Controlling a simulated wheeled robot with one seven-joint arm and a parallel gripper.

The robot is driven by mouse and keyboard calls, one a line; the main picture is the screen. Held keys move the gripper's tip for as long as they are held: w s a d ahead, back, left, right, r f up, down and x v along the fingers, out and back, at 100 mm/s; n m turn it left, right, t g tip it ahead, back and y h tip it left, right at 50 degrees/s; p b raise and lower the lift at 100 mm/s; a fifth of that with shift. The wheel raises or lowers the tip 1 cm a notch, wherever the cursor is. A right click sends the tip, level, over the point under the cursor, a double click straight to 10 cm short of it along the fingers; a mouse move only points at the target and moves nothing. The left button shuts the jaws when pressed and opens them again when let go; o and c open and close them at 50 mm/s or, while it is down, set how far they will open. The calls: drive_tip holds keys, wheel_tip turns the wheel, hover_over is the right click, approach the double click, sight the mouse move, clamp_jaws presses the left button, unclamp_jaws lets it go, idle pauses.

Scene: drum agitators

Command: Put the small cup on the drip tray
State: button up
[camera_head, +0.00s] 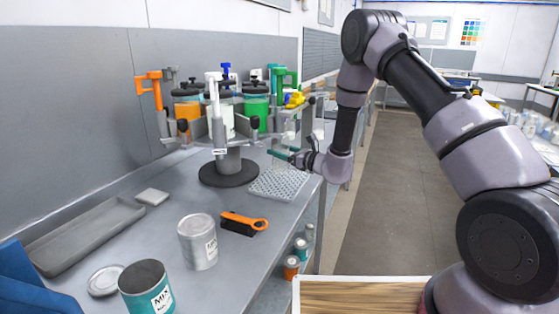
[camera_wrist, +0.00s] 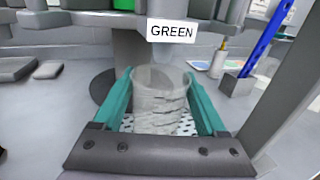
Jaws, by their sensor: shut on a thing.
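A small translucent cup (camera_wrist: 160,95) is between the two teal fingers of my gripper (camera_wrist: 165,100) in the wrist view. The fingers are shut on its sides and it looks upright. In the head view my gripper (camera_head: 287,154) is beside the drum stand, over the drip tray (camera_head: 278,184). The drip tray is a light perforated plate on the bench; its holes also show below the cup in the wrist view (camera_wrist: 185,124). The cup is very faint in the head view, just below the fingers. I cannot tell whether its base touches the tray.
The agitator stand (camera_head: 229,172) holds several coloured drums just left of my gripper. A "GREEN" label (camera_wrist: 170,31) hangs behind the cup.

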drive_tip(key=shift+w+a+f, duration=0.1)
drive_tip(key=shift+f, duration=0.8)
drive_tip(key=shift+w+a+f, duration=0.1)
drive_tip(key=shift+f, duration=0.75)
drive_tip(key=shift+f, duration=0.1)
drive_tip(key=o, duration=1.2)
drive_tip(key=shift+o, duration=0.2)
drive_tip(key=shift+s+d, duration=0.25)
drive_tip(key=v, duration=1.1)
drive_tip(key=shift+s, duration=0.2)
drive_tip(key=shift+d, duration=0.15)
